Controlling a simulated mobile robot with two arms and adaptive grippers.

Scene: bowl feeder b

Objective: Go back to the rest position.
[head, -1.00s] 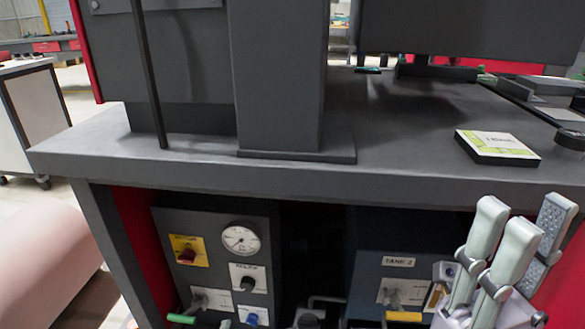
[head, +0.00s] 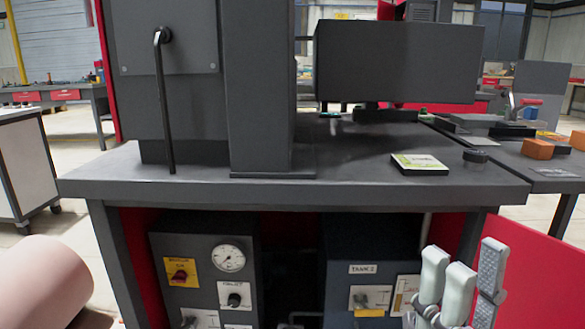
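My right gripper (head: 466,268) shows at the lower right in the head view, with its light grey fingers pointing up. A gap shows between the two smooth fingers and the textured one, and nothing is held between them. It is in front of the dark workbench (head: 330,195), below the level of its top and apart from it as seen here. My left gripper is out of view.
On the bench lie a white and green box (head: 419,164) and a black round knob-like piece (head: 475,156). Cabinets with a gauge (head: 228,258) and a "TANK 2" label (head: 362,268) stand underneath. Orange blocks (head: 538,149) lie on the right bench. Floor shows at left.

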